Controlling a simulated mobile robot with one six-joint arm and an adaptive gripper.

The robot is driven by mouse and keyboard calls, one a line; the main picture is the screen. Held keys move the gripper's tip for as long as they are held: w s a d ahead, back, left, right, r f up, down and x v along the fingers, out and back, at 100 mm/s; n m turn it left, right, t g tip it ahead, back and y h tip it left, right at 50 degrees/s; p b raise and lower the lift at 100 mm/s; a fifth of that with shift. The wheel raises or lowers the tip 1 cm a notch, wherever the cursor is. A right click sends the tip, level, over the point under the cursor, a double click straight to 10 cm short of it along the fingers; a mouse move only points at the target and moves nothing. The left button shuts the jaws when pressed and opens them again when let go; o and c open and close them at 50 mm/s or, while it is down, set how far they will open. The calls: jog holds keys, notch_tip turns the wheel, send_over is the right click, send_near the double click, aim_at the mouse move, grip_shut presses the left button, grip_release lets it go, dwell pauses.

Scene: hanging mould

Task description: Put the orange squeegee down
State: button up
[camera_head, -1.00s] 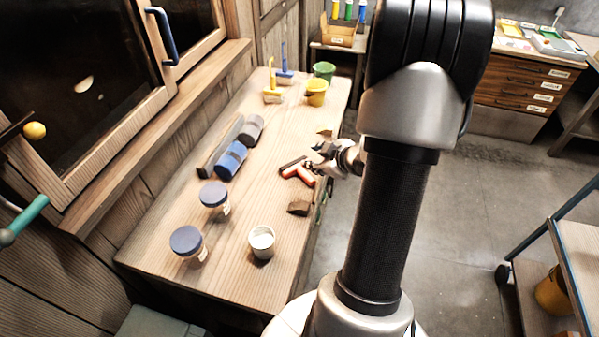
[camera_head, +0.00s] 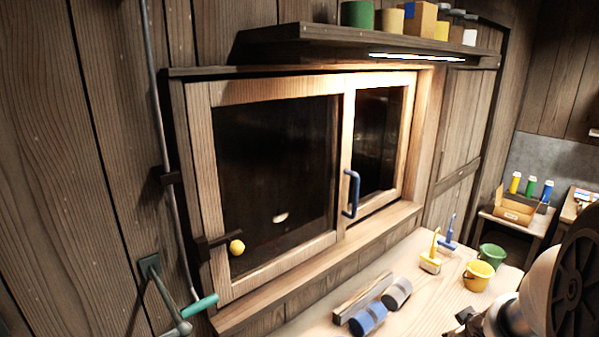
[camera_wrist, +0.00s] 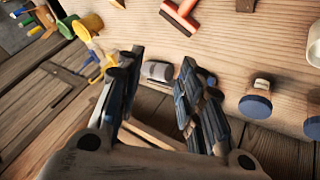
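The orange squeegee (camera_wrist: 182,14) lies on the wooden bench (camera_wrist: 225,50) at the top of the wrist view, partly cut off by the frame edge. My gripper (camera_wrist: 162,65) is open, its two dark fingers spread apart with nothing held between them. The squeegee is beyond the fingertips and apart from them. The head view does not show the squeegee now.
A grey roll (camera_head: 397,293) and a blue roll (camera_head: 368,318) lie on the bench near the window (camera_head: 275,190). Yellow (camera_head: 477,276) and green (camera_head: 491,257) buckets stand farther back. Blue-lidded jars (camera_wrist: 256,105) and a white cup (camera_wrist: 314,45) are at right in the wrist view.

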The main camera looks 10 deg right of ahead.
jog(key=s+a+r+m+g+p, duration=0.1)
jog(key=s+a+r+m+g, duration=0.25)
jog(key=s+a+r, duration=0.45)
jog(key=s+a+f+y+b, duration=0.1)
jog(key=s+a+b, duration=0.1)
jog(key=a, duration=0.5)
jog(key=s+a+f+n+t+y+b, duration=0.1)
jog(key=a+b, duration=0.3)
jog(key=a, duration=0.4)
jog(key=s+a+f+n+t+y+b, duration=0.1)
jog(key=s+a+f+y+b, duration=0.1)
jog(key=a, duration=0.6)
jog(key=shift+s+f+y+b, duration=0.25)
jog(key=shift+s+y+b, duration=0.15)
jog(key=shift+b, duration=0.3)
jog(key=shift+d, duration=0.1)
